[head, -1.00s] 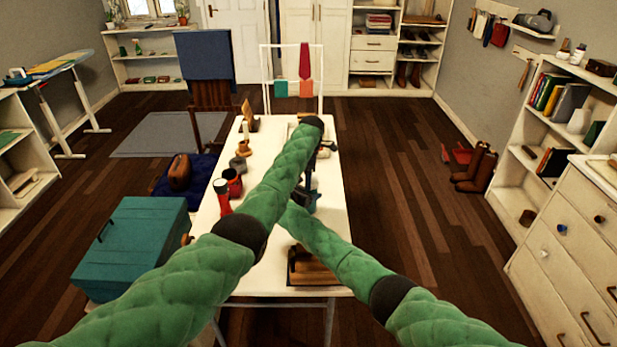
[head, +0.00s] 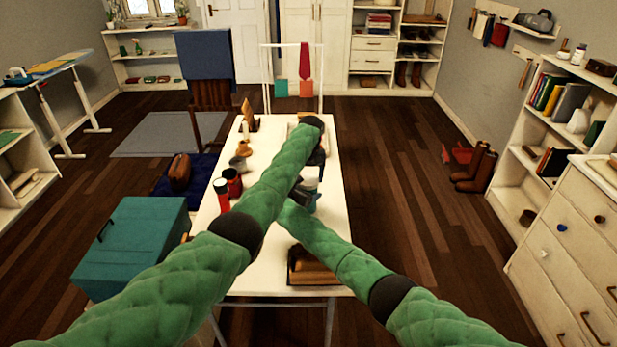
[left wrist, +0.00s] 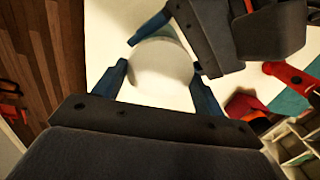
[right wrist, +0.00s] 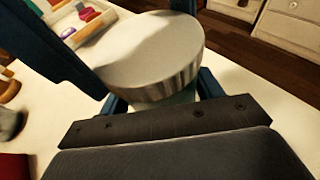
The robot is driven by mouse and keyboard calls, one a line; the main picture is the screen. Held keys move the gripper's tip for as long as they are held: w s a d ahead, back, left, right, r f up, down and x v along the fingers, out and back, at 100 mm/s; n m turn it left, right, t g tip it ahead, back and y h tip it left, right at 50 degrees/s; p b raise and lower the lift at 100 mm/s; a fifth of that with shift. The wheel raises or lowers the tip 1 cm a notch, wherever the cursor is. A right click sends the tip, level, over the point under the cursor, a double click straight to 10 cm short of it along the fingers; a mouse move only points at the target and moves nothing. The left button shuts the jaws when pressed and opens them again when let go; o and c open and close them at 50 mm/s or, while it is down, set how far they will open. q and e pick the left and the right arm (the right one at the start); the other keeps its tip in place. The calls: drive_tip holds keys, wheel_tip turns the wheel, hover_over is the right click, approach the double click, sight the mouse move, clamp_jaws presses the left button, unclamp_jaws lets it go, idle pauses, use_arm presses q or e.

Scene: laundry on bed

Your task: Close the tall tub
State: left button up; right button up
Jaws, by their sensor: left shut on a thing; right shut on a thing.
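The tall tub has a white, ridged round lid (right wrist: 150,50) on top of a pale greenish body (right wrist: 182,97) in the right wrist view. The lid also shows from above in the left wrist view (left wrist: 160,72) and as a small white patch in the head view (head: 311,172). My left gripper (left wrist: 162,88) is shut on the lid, its blue fingers on either side. My right gripper (right wrist: 162,97) is shut on the body below the lid. In the head view my left forearm hides much of this. I cannot tell whether the lid is fully seated.
The white table (head: 275,245) holds red cups (head: 233,182) and small pots left of my arms, and a wooden box (head: 312,266) near the front edge. A teal chest (head: 130,240) stands at the left. My forearms cross over the table.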

use_arm(q)
drive_tip(key=m, duration=0.7)
drive_tip(key=shift+w+a, duration=0.1)
drive_tip(key=shift+w, duration=0.05)
use_arm(e)
drive_tip(key=shift+a, duration=0.1)
use_arm(q)
drive_tip(key=m, duration=0.6)
use_arm(e)
drive_tip(key=shift+s, duration=0.1)
use_arm(q)
drive_tip(key=o, duration=1.1)
drive_tip(key=shift+r, duration=2.25)
drive_tip(key=shift+c, duration=0.4)
